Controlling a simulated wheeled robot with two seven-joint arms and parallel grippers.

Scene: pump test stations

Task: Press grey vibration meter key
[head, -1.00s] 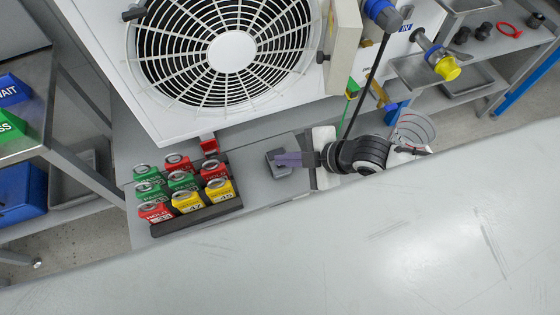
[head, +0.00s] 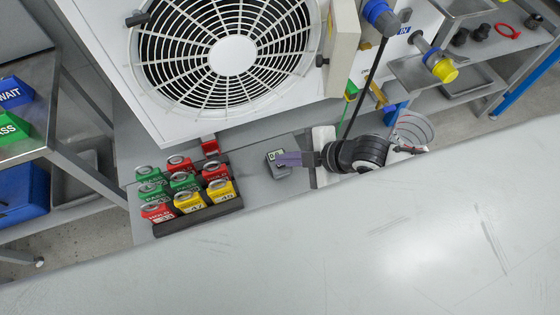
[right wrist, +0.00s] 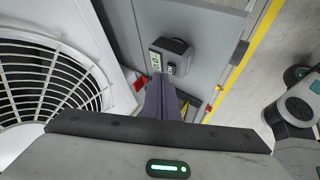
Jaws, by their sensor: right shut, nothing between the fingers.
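The grey vibration meter (head: 283,172) lies on the grey bench shelf, right of the tag rack. Its small display is lit pale green and shows digits in the right wrist view, where the meter (right wrist: 178,46) sits just beyond my fingertips. A small dark key with white marking shows beside the display. My left gripper is not in view.
A rack (head: 200,218) holds several red, green and yellow tags left of the meter. A white unit with a large fan grille (head: 232,56) stands behind. A blue-capped pipe with a yellow end (head: 446,69) is at upper right. Bare shelf separates rack and meter.

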